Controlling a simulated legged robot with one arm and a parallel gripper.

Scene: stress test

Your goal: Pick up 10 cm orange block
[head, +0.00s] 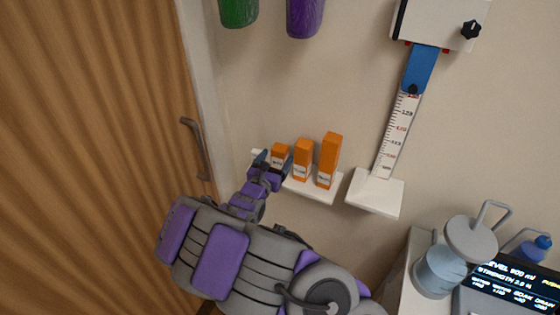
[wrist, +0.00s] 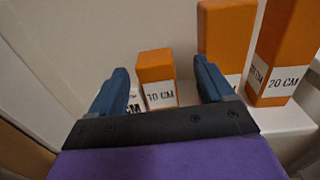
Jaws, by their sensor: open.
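The 10 cm orange block (wrist: 156,68) stands upright on a white shelf (wrist: 290,122), its white label reading "10 CM". My gripper (wrist: 165,82) is open. In the wrist view its blue fingers appear on either side of the 10 cm block, with gaps between them and the block. In the head view my gripper (head: 266,165) is at the shelf's left end, partly hiding the block's lower part.
A middle orange block (head: 303,160) and a tall block marked 20 CM (wrist: 283,50) stand to the right on the shelf. A ruler device (head: 396,135) is further right. A door with a handle (head: 196,148) is left. A grey container (head: 440,272) stands lower right.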

